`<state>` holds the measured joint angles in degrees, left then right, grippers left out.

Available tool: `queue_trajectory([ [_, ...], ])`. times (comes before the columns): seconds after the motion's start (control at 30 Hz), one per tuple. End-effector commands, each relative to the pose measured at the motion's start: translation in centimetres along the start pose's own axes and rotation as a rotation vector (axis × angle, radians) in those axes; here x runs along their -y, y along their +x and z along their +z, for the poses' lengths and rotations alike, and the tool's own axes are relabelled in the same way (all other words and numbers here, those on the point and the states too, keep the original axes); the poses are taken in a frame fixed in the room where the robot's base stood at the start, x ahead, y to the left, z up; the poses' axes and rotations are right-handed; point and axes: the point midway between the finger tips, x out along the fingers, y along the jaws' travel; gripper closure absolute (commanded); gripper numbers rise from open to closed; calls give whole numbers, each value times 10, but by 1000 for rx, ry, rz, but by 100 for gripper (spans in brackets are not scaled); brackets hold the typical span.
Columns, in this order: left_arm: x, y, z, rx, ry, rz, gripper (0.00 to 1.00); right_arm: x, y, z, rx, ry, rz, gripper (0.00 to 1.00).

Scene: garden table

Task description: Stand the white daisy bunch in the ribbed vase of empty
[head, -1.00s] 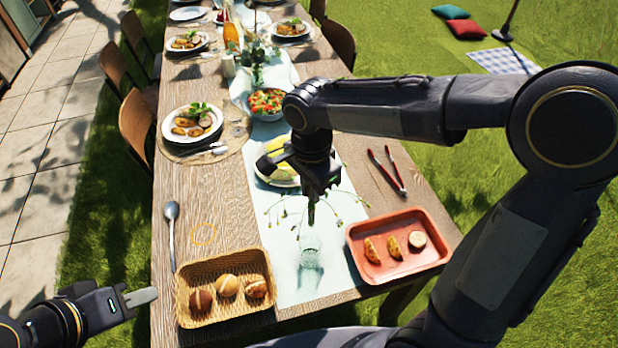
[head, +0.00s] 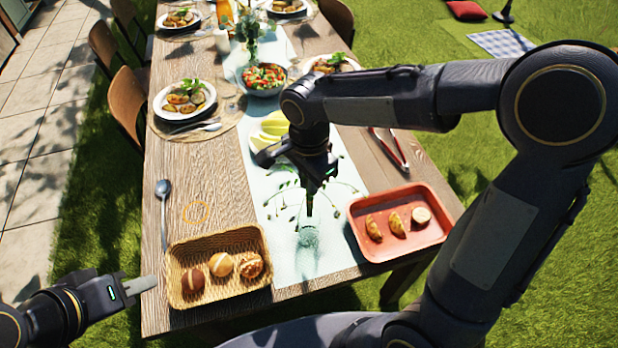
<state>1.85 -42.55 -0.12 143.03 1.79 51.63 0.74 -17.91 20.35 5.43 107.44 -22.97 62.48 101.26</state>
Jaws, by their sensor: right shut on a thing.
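A small clear glass vase (head: 308,238) stands on the pale runner near the front of the table; its ribbing is too small to make out. My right gripper (head: 309,208) is shut on a bunch of thin green stems with small pale flowers (head: 346,187), directly above the vase in the picture. The sprigs spread to both sides of the gripper. The gripper hides the middle of the bunch, and I cannot tell whether the stem ends are inside the vase. My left gripper (head: 140,286) hangs empty off the table's front left corner; its opening is unclear.
A bread basket (head: 208,241) is left of the vase, and a red tray (head: 437,196) with food is right. Tongs (head: 399,157), a plate of sliced food (head: 262,141) and a salad bowl (head: 265,79) lie farther back. A spoon (head: 163,205) lies at the left edge.

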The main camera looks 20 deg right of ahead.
Motion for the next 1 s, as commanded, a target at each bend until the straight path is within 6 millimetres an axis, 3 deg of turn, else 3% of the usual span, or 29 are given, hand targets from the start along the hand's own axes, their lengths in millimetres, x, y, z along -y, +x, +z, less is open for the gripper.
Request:
queue_trajectory([
  [0.6,17,38,19,0,0,0,68,0,54,0,0,0,0,100],
  [1.0,20,45,23,0,0,0,68,0,65,0,0,0,0,100],
])
